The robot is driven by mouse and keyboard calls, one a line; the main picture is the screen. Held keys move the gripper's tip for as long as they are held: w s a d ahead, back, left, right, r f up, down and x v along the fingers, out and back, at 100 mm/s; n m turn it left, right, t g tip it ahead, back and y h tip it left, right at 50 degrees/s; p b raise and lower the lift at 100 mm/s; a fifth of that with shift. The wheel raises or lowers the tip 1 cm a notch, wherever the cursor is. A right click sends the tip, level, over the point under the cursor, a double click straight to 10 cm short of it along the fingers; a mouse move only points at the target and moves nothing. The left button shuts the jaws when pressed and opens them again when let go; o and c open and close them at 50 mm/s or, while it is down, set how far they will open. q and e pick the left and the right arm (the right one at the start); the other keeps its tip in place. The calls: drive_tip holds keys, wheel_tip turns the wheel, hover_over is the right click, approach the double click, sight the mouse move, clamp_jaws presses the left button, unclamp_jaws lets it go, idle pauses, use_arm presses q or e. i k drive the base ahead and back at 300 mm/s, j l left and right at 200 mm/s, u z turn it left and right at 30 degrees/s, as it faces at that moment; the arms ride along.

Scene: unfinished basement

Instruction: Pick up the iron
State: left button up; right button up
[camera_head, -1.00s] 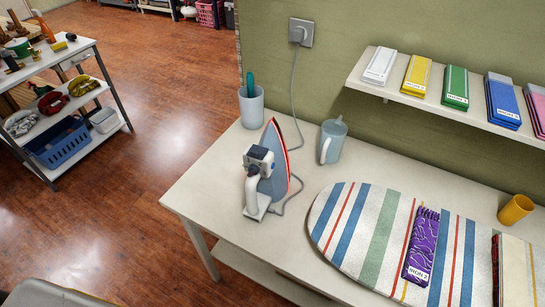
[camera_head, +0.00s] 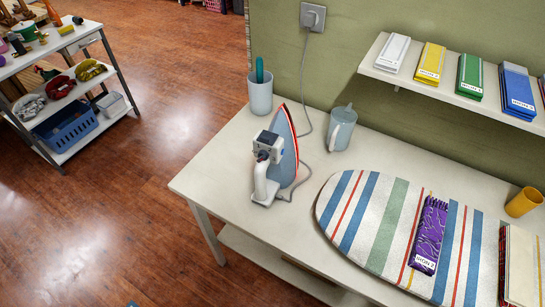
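The iron (camera_head: 278,158) stands upright on its heel on the white table (camera_head: 225,180), near the table's left end. Its soleplate has a red edge and its white handle (camera_head: 263,178) faces left. Its grey cord runs up to a wall socket (camera_head: 312,17).
A striped ironing board (camera_head: 392,222) lies right of the iron with a purple folded cloth (camera_head: 430,236) on it. A cup with a green item (camera_head: 260,95) and a blue-grey jug (camera_head: 340,129) stand behind the iron. A shelf (camera_head: 400,82) overhangs the right.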

sight(278, 172)
drive_tip(key=z, duration=1.55)
drive_tip(key=k+l+z, duration=0.1)
drive_tip(key=k+z, duration=0.35)
drive_tip(key=k, duration=0.05)
